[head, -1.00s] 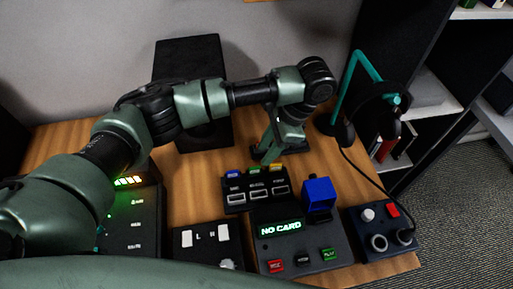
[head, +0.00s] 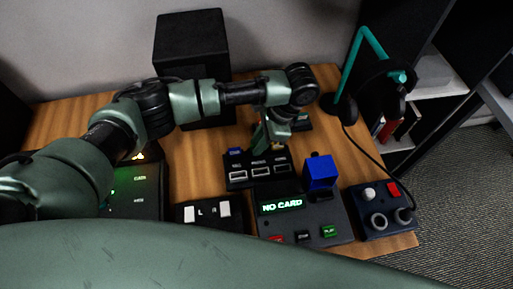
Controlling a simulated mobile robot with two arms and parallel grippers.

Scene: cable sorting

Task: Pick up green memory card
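A small dark card holder (head: 258,172) with labelled slots stands on the wooden desk. A blue card (head: 235,152) shows at the top of its left slot. The green memory card cannot be made out now; my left gripper (head: 268,143) covers the middle of the holder's top edge, where a green card showed earlier. The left gripper points down at the holder's back edge. Its fingertips are too small and hidden to tell whether they are open or shut, or touching a card. My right gripper is not in view.
A console (head: 300,219) reading "NO CARD" stands in front, with a blue block (head: 319,171) at its back. A knob box (head: 381,210) is at right, a headphone stand (head: 362,62) behind it. A black speaker-like box (head: 190,44) stands at the back.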

